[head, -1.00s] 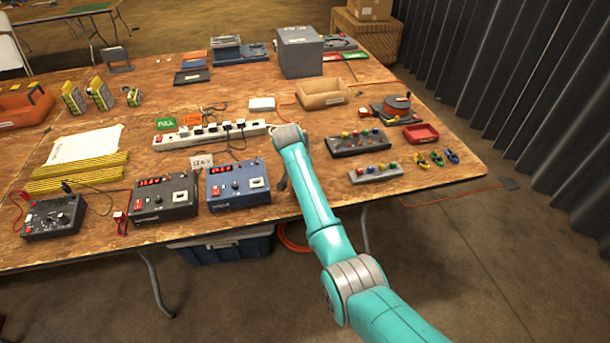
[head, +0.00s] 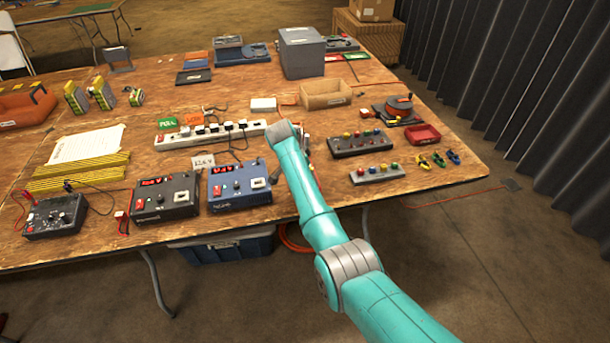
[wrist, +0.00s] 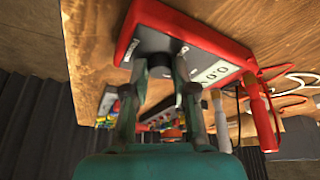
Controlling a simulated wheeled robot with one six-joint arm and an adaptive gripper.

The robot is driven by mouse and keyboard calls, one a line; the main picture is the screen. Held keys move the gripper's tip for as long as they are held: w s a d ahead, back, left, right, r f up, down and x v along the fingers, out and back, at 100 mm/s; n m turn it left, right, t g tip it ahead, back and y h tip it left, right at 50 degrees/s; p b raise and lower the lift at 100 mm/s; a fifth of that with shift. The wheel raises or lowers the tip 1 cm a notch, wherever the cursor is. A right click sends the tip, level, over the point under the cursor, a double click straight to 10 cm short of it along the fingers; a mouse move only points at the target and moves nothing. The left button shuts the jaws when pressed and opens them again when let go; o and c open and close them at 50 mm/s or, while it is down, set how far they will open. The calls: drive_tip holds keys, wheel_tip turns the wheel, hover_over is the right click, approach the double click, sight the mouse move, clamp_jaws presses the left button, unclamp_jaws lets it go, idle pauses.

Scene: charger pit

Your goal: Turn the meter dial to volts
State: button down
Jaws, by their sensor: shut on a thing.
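The meter shows in the wrist view as a dark-faced box with a red rim (wrist: 225,50) and a pale display (wrist: 214,71) that appears to read 0.0. My gripper (wrist: 160,72) is at its face, with both fingers shut on the grey dial (wrist: 160,60). The fingers cover most of the dial, so its pointer and setting cannot be read. A red probe (wrist: 258,115) and its leads lie beside the meter. In the head view my arm hides most of the meter and my fingers.
Two power supplies, one black (head: 165,197) and one blue (head: 238,187), stand left of my arm. A power strip (head: 210,134) lies behind them. A button box (head: 360,143) and a smaller one (head: 376,173) are to the right.

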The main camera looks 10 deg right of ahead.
drive_tip(key=c, duration=0.9)
unclamp_jaws()
drive_tip(key=v, duration=1.2)
